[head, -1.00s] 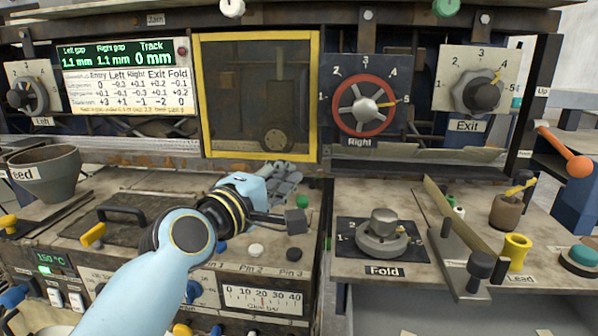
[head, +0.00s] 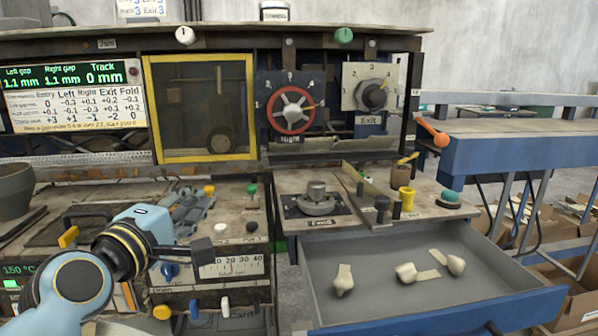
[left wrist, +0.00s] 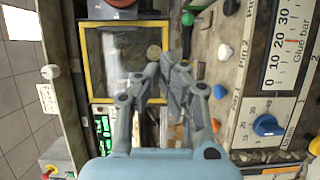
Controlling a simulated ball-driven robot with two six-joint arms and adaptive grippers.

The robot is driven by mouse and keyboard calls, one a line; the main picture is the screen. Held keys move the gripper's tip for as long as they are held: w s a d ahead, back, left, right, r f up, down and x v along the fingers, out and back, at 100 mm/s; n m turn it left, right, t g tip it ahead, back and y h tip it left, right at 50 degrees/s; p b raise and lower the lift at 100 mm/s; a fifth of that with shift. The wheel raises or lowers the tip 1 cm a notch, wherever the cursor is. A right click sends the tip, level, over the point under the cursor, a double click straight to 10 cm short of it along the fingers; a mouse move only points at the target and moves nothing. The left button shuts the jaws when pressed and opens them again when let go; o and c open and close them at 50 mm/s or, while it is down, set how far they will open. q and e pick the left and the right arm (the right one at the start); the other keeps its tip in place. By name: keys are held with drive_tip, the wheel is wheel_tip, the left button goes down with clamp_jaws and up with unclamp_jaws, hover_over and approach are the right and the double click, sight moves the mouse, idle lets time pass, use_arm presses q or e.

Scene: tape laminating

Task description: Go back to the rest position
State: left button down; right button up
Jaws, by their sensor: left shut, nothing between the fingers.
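My left gripper (head: 190,208) is shut and empty. It is in front of the machine, over the left worktop near the pin knobs, with its arm coming in from the lower left. In the left wrist view its fingers (left wrist: 172,80) are together, with the yellow-framed window (left wrist: 125,62) beyond them and the glue bar scale (left wrist: 282,50) to the right. My right gripper shows in neither view.
An open drawer (head: 390,255) with several small pale pieces juts out at lower right. The machine front has the yellow-framed window (head: 203,108), a red Right dial (head: 290,110) and an Exit dial (head: 372,95). A blue conveyor frame (head: 520,155) stands at right.

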use_arm(q)
drive_tip(key=s+a+f+m+g, duration=0.2)
drive_tip(key=s+f+m+g, duration=0.6)
drive_tip(key=s+f, duration=0.4)
drive_tip(key=s+a+f+m+g+y, duration=0.1)
drive_tip(key=s+a+m+g+y, duration=0.25)
drive_tip(key=s, duration=0.65)
drive_tip(key=s+a+f+m+g+y, duration=0.2)
drive_tip(key=s+a+m, duration=0.25)
drive_tip(key=s, duration=0.55)
wheel_tip(320, 180, down, 31)
drive_tip(key=a+g+b, duration=0.1)
drive_tip(key=a+b, duration=0.1)
drive_tip(key=b, duration=0.5)
drive_tip(key=s+f+g+b, duration=0.1)
drive_tip(key=s+f+b, duration=0.2)
drive_tip(key=s+f, duration=0.7)
drive_tip(key=s+a+f+b, duration=0.1)
drive_tip(key=s+f+b, duration=0.3)
drive_tip(key=s+f, duration=0.6)
wheel_tip(320, 180, down, 6)
drive_tip(key=shift+s+a+r+n+g, duration=0.2)
drive_tip(key=shift+s+a+n+g, duration=0.1)
drive_tip(key=shift+n+g, duration=0.1)
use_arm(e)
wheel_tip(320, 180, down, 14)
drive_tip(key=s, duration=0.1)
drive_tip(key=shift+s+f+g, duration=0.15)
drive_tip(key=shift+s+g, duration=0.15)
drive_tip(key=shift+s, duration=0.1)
